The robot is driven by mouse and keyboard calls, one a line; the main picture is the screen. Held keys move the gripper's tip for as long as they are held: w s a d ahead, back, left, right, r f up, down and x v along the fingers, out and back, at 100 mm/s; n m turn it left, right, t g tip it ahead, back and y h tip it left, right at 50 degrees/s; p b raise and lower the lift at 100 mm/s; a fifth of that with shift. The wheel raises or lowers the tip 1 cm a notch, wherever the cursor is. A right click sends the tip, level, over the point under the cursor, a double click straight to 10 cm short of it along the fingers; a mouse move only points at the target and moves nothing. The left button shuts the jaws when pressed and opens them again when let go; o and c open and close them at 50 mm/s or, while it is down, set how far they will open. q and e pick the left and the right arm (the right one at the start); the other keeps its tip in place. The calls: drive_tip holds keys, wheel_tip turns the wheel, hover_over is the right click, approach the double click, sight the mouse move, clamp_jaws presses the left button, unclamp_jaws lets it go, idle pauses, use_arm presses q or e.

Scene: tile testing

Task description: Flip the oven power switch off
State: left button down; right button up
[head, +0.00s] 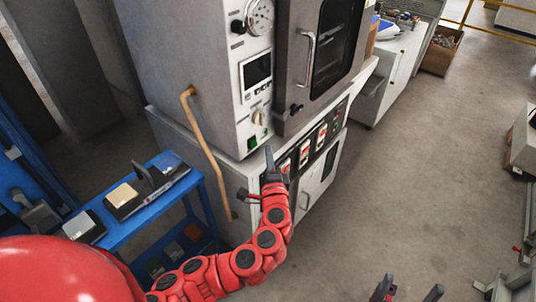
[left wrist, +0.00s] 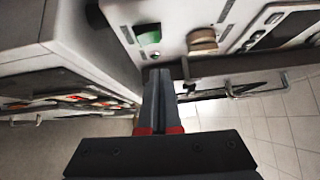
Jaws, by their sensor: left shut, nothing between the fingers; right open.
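The oven (head: 200,75) is a grey cabinet with a control panel. A green switch (head: 252,142), likely the power switch, sits low on this panel below a beige knob (head: 259,117). In the left wrist view the green switch (left wrist: 149,38) is lit green, just beyond my fingertips and slightly to their left. My left gripper (head: 267,153) is shut and empty, with its tips near the panel's lower edge; in the left wrist view (left wrist: 160,74) the tips look apart from the switch. My right gripper (head: 409,290) is open and empty at the bottom edge, over the floor.
The oven stands on a white base cabinet (head: 234,182) with several red switches on its front. A yellow-brown pipe (head: 208,150) runs down the oven's side. A blue cart (head: 121,228) stands at left. The floor at right is mostly clear.

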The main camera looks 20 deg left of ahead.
use_arm(q)
drive_tip(key=b+v, duration=0.1)
drive_tip(key=v, duration=0.8)
drive_tip(key=shift+s+r, duration=0.35)
drive_tip(key=shift+d, duration=0.15)
